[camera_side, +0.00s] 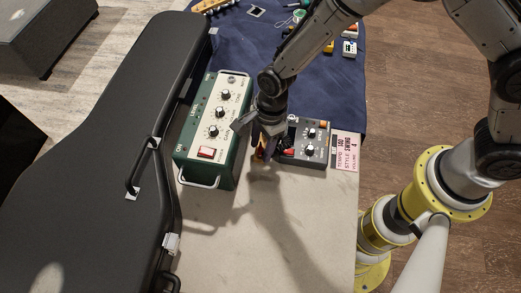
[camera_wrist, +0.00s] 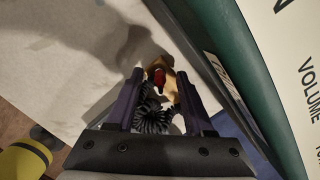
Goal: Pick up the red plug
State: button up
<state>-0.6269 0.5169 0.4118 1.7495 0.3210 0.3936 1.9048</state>
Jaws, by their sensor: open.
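The red plug (camera_wrist: 159,77) shows in the wrist view as a small red piece between my fingers, against a tan-yellow part. How far it lies from the fingertips I cannot tell. In the side view a small brownish-yellow piece (camera_side: 260,151) shows just under my gripper, and the red plug itself is hard to make out there. My gripper (camera_wrist: 160,75) is open, with one dark finger on each side of the red piece. In the side view my gripper (camera_side: 262,140) points down between the green amplifier and the dark pedal box.
The green amplifier (camera_side: 237,165) stands close on the left of my gripper, the dark pedal box (camera_side: 316,164) close on the right. A pink-white card (camera_side: 346,150) lies beside the box. A black guitar case (camera_side: 85,150) lies at left. The pale table front (camera_side: 225,250) is clear.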

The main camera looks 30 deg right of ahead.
aim_at(260, 149)
grip_shut()
jog(key=shift+r, duration=0.1)
dwell(0.5)
jog(key=shift+r, duration=0.55)
notch_tip(260, 149, up, 2)
jog(key=shift+s+d+r, duration=0.1)
jog(key=shift+s+r, duration=0.05)
jog(key=shift+r, duration=0.1)
jog(key=s+d+r, duration=0.8)
jog(key=s+r, duration=0.2)
jog(key=r, duration=0.3)
jog(key=shift+s+d+r, duration=0.15)
jog(key=shift+s+d, duration=0.1)
jog(key=shift+d, duration=0.1)
